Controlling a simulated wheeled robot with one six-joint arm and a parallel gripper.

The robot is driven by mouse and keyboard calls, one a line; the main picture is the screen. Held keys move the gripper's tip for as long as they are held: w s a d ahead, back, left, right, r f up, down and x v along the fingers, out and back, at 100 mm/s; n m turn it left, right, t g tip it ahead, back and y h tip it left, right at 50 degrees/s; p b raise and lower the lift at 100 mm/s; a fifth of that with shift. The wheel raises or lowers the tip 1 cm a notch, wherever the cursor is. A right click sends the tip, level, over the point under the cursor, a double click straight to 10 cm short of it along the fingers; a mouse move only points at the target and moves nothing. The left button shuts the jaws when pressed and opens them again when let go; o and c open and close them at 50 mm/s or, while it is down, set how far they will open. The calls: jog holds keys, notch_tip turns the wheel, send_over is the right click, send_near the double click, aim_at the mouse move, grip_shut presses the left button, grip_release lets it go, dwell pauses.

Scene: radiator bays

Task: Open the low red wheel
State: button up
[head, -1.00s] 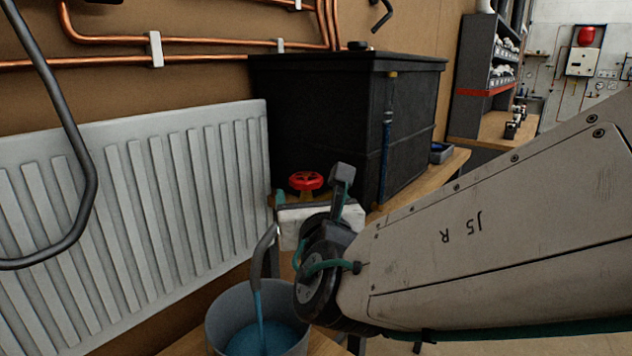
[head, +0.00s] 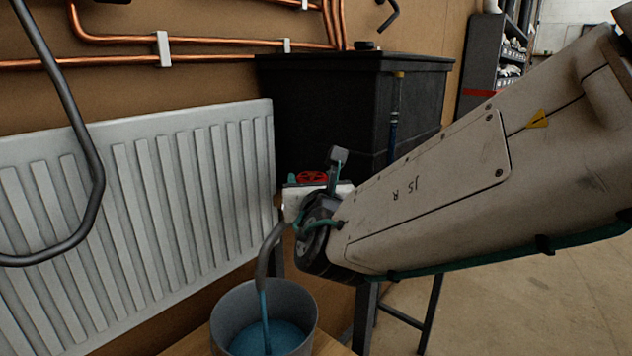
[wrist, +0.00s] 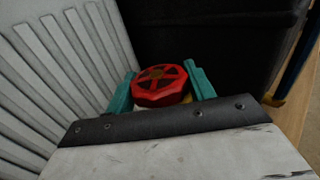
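The low red wheel (head: 312,177) is a small red handwheel with spokes, beside the right end of the radiator. In the head view my gripper (head: 318,185) is right at it and hides its lower part. In the wrist view the wheel (wrist: 160,86) lies between the two green fingers of my gripper (wrist: 162,90), one on each side. The fingers are apart. A dark gap shows between the wheel and the right finger; the left finger is very close to the rim, and I cannot tell whether it touches.
A white radiator (head: 150,200) stands on the left. A black tank (head: 350,100) is just behind the wheel. A grey bucket (head: 225,318) with blue liquid, fed by a spout (head: 266,255), stands below. Copper pipes (head: 220,40) run along the wall above.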

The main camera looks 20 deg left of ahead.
jog(key=shift+n+g+y, duration=0.4)
jog(key=shift+y, duration=0.3)
jog(key=o, duration=1)
jog(key=shift+s, duration=0.1)
jog(key=v, duration=0.7)
jog(key=shift+s+d, duration=0.15)
jog(key=shift+s, duration=0.15)
